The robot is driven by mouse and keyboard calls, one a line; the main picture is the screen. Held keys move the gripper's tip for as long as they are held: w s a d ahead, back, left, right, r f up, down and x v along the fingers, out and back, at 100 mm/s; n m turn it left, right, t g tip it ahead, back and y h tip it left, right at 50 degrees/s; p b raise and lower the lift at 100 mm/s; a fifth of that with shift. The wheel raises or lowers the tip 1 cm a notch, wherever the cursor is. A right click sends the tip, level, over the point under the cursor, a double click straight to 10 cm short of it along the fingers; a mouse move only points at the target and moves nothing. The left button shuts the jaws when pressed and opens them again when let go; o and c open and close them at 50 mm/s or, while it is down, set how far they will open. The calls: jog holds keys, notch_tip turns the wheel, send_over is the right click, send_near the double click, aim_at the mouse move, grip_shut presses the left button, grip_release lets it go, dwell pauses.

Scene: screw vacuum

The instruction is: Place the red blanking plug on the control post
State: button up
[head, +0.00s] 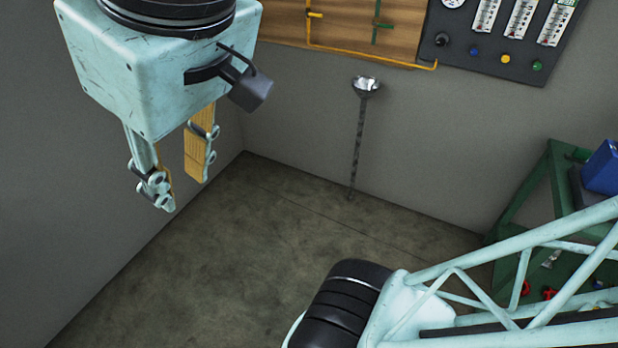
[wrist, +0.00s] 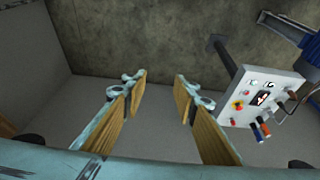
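My gripper (head: 186,193) hangs at the upper left of the head view, its two wood-padded fingers apart with nothing between them. The open fingers also show in the wrist view (wrist: 159,80), with only the floor and wall behind them. The control post (wrist: 262,98) is at the right of the wrist view, a pale grey panel on a dark arm, with coloured buttons and a red knob on yellow. It is beside my gripper and apart from it. Small red pieces (head: 549,293) show at the lower right of the head view, partly behind my arm; I cannot tell if one is the blanking plug.
A green stand (head: 548,200) at the right carries a blue object (head: 604,168). A dark gauge panel (head: 500,35) and a wooden board (head: 370,28) hang above. The middle floor is clear.

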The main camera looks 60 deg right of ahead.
jog(key=s, duration=0.3)
jog(key=shift+a+f, duration=0.2)
jog(key=shift+f, duration=0.1)
jog(key=shift+c, duration=0.8)
jog(key=shift+a, duration=0.15)
